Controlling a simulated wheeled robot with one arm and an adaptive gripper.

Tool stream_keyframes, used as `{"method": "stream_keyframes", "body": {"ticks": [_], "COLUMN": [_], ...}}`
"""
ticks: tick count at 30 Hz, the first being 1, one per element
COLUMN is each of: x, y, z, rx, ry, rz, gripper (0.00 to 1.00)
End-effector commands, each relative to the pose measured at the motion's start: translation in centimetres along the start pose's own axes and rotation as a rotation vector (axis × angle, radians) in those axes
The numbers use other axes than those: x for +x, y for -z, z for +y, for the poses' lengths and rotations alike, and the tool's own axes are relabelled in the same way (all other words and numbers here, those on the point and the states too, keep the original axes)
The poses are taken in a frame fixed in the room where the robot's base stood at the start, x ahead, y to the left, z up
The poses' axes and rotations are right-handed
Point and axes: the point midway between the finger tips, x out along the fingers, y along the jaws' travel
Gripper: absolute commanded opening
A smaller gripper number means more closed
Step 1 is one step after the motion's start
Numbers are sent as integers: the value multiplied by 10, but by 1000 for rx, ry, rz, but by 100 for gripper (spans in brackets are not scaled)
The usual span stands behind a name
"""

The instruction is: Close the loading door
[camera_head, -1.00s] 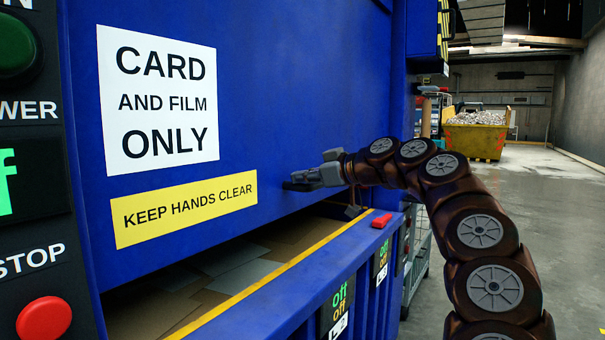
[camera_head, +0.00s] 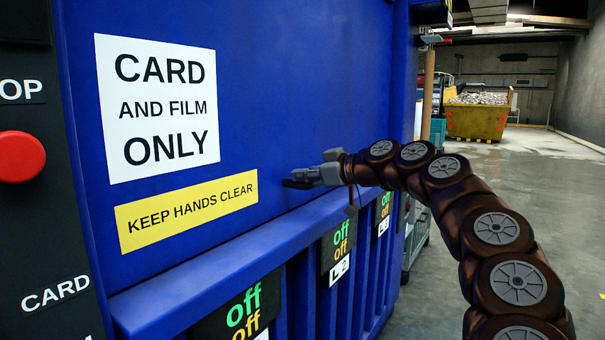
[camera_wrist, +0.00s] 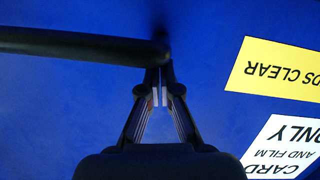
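The loading door (camera_head: 290,90) is a large blue panel with a white "CARD AND FILM ONLY" sign and a yellow "KEEP HANDS CLEAR" label. Its lower edge is down at the blue front ledge (camera_head: 200,275), and no opening shows between them. A dark bar handle (camera_wrist: 80,43) sticks out from the door; in the head view it (camera_head: 298,183) is small and partly hidden. My gripper (camera_wrist: 162,75) is at the end of this bar, its fingers drawn close together on it. The gripper also shows in the head view (camera_head: 312,178), against the door's lower right part.
A black control panel (camera_head: 30,240) with a red stop button (camera_head: 20,157) stands at the left. Several "off" labels (camera_head: 245,310) are on the ribbed front below the ledge. A yellow skip (camera_head: 478,120) stands far back right; the floor there is clear.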

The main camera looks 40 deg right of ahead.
Motion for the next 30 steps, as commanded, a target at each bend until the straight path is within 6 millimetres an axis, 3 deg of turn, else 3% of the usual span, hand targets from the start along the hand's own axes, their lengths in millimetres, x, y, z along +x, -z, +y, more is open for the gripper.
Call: {"method": "stream_keyframes", "body": {"ticks": [1,16,20,27,30], "x": [2,4,2,-8,-28], "y": [-8,-9,0,39,39], "z": [-1,-2,-2,0,1], "rx": [1,2,1,-1,1], "ry": [4,10,8,1,-3], "rz": [-12,-17,-15,-3,1], "gripper": [0,0,0,0,0]}}
